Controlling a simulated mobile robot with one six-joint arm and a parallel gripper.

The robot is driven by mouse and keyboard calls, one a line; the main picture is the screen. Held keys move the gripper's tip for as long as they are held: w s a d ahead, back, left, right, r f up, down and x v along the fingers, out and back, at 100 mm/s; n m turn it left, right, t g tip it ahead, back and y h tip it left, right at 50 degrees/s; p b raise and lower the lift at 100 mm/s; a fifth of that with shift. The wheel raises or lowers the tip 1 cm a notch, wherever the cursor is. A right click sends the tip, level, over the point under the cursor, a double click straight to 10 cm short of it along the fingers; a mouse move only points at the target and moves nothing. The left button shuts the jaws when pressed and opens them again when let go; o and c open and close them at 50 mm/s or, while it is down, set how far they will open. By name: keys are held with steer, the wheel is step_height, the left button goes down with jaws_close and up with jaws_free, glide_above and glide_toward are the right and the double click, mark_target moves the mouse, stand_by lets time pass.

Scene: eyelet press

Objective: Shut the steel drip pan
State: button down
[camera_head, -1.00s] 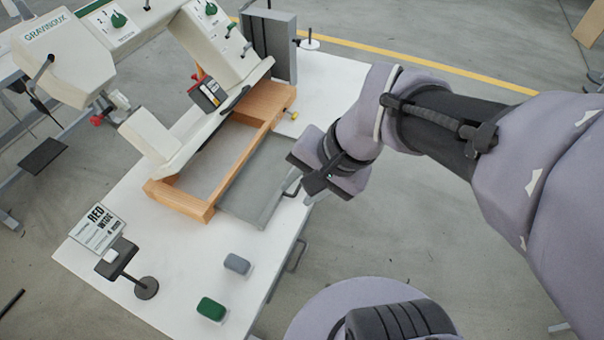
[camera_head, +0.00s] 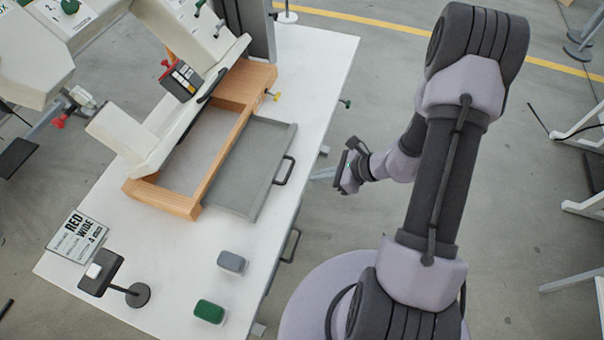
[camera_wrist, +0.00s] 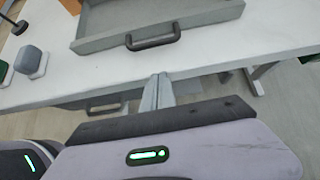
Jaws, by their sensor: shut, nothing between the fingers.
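The steel drip pan (camera_head: 246,165) is a shallow grey tray standing out from the right side of the wooden frame (camera_head: 208,187) under the press. Its dark bar handle (camera_head: 284,170) is on its outer edge. The pan (camera_wrist: 160,18) and its handle (camera_wrist: 153,36) also show at the top of the wrist view. My gripper (camera_head: 318,175) is off the table's right edge, level with the handle and a short way apart from it. In the wrist view its fingers (camera_wrist: 158,84) are together and empty, pointing toward the handle.
The white table (camera_head: 318,75) carries the pale press (camera_head: 150,115), a sign (camera_head: 78,236), a small dark stand (camera_head: 138,294), a grey block (camera_head: 231,262) and a green block (camera_head: 209,311). A second handle (camera_head: 290,245) is on the table's side. The tabletop between pan and edge is clear.

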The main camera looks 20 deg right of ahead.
steer(key=w+a, duration=0.2)
steer(key=a, duration=0.1)
steer(key=w+a+b, duration=0.1)
steer(key=shift+a+f, duration=0.1)
steer(key=shift+a, duration=0.1)
steer(key=shift+d, duration=0.1)
steer(key=b, duration=0.3)
glide_toward(239, 159)
steer(key=x, duration=0.4)
steer(key=shift+f, duration=0.6)
steer(key=shift+w+a+r, duration=0.1)
steer(key=shift+w+a, duration=0.2)
steer(key=shift+a, duration=0.1)
